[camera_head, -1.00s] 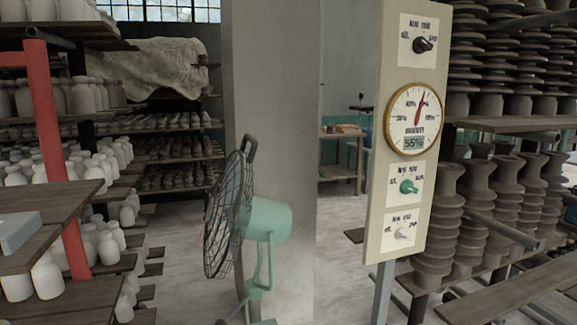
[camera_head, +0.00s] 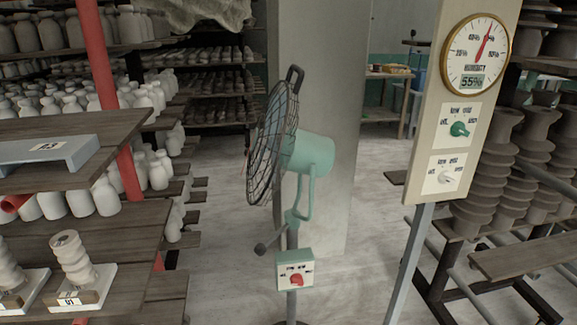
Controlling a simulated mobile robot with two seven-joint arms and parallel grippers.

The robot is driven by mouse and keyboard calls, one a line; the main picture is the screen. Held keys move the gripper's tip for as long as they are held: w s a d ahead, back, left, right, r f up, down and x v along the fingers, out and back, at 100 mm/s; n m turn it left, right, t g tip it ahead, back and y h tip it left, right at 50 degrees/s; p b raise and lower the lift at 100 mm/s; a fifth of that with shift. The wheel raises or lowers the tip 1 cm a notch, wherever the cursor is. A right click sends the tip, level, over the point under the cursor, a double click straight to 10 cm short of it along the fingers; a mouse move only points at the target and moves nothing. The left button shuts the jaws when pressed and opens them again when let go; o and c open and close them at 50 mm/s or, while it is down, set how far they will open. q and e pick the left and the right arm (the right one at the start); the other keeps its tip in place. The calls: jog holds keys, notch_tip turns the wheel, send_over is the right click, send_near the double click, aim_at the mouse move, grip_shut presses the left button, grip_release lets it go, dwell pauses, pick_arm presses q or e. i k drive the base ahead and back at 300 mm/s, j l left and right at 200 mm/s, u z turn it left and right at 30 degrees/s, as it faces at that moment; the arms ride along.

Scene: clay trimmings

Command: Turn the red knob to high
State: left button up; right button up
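The red knob (camera_head: 297,281) sits on the white face of a small green control box (camera_head: 295,256) on the stand of the green fan (camera_head: 305,152). Small labels are printed around the knob, too small to read surely. The knob's exact setting is hard to tell at this size. Neither of my grippers shows in the head view.
A post-mounted panel (camera_head: 432,149) at right carries a round humidity gauge (camera_head: 476,55) reading 55%, a green knob (camera_head: 459,129) and a white knob (camera_head: 446,177). Shelves of white bottles (camera_head: 70,100) stand at left, dark ribbed pieces (camera_head: 511,160) at right. Floor shows between.

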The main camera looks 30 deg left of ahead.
aim_at(296, 279)
jog(key=j+u, duration=0.1)
jog(key=u, duration=0.35)
jog(key=i+u, duration=0.15)
jog(key=u, duration=0.35)
jog(key=i+j+u, duration=0.1)
jog(key=u, duration=0.35)
jog(key=i+u, duration=0.1)
jog(key=u, duration=0.35)
